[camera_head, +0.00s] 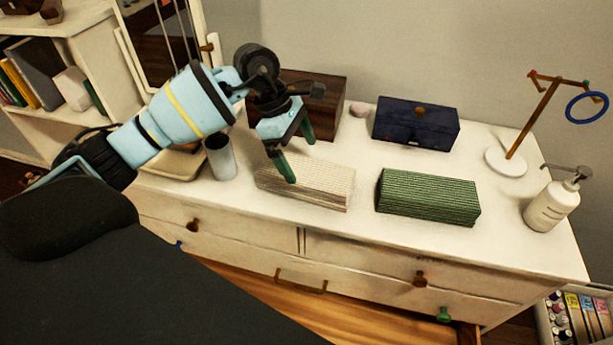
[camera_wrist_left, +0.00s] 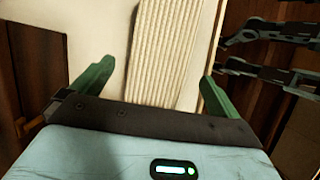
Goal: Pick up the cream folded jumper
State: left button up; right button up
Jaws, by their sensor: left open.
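The cream folded jumper (camera_head: 325,184) lies on the white dresser top, a ribbed, flat, oblong stack. My left gripper (camera_head: 297,158) is above its left part, with green fingers pointing down and spread apart. One finger hides a bit of the jumper in the head view. In the left wrist view the jumper (camera_wrist_left: 172,55) shows between the two open fingers of my left gripper (camera_wrist_left: 152,85), nearer the right finger. I cannot tell whether either finger touches it. My right gripper is not in view.
A green folded garment (camera_head: 428,196) lies right of the jumper. A grey cup (camera_head: 220,158) stands to its left. Behind are a brown wooden box (camera_head: 325,105) and a dark blue box (camera_head: 415,123). A pump bottle (camera_head: 551,202) and a ring stand (camera_head: 507,160) stand at the right.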

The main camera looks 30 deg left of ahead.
aim_at(305, 170)
pick_arm(q)
jog(key=shift+w+d+f, duration=0.15)
jog(key=shift+f, duration=0.4)
jog(key=x, duration=0.4)
jog(key=shift+f+p, duration=0.15)
jog(key=shift+p, duration=0.25)
jog(key=shift+f, duration=0.3)
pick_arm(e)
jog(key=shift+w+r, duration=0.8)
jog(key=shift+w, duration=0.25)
pick_arm(q)
jog(key=c, duration=1.1)
jog(key=shift+c, duration=0.2)
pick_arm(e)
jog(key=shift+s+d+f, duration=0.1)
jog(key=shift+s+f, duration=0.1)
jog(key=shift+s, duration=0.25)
pick_arm(q)
jog(key=shift+r, duration=0.15)
